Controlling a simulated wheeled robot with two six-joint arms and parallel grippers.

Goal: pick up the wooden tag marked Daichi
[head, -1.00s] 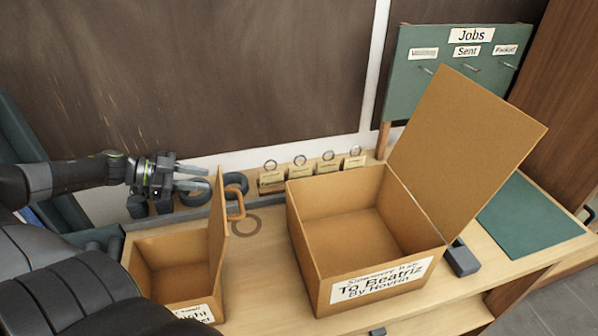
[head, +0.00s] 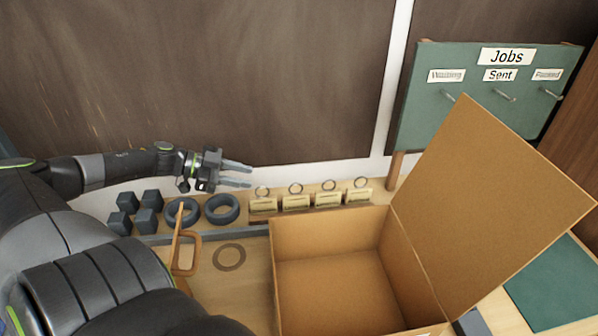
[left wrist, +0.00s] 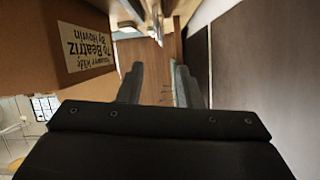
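Several small wooden tags with metal rings stand in a row at the back of the bench; the leftmost tag (head: 263,206) and the rightmost tag (head: 359,196) mark its ends. Their writing is too small to read, so I cannot tell which is marked Daichi. My left gripper (head: 240,174) is open and empty, above and just left of the leftmost tag, fingers pointing right. In the left wrist view my left gripper (left wrist: 158,85) shows its two fingers apart with nothing between them. My right gripper is not in view.
A large open cardboard box (head: 290,250) stands in front of the tags, its lid raised at right. Its label (left wrist: 88,45) shows in the left wrist view. Dark rings (head: 222,209) and small dark cubes (head: 150,198) lie left of the tags. A green Jobs board (head: 430,110) stands behind right.

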